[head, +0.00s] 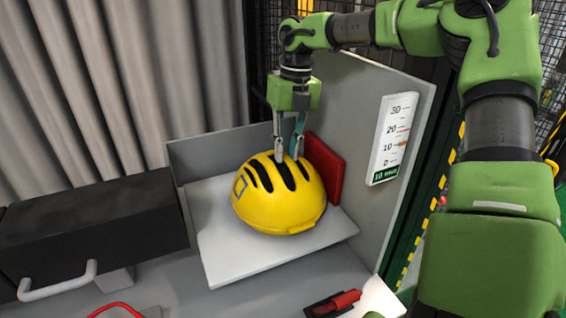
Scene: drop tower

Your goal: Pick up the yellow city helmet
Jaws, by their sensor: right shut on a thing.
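The yellow city helmet (268,205) has dark vent slots and a small blue square outline on its left side. It sits on, or just over, a light grey plate (225,258); I cannot tell whether it touches. My right gripper (288,160) points down from above with its fingertips at the top of the helmet, by the vents. It is shut on the helmet. The fingertips are partly lost against the dark slots. My left gripper is not in view.
A red pad (324,168) stands close behind the helmet. A grey panel with a white scale (391,135) rises on the right. A black box (90,225) with a handle is at left. A red-handled item (338,302) lies in front.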

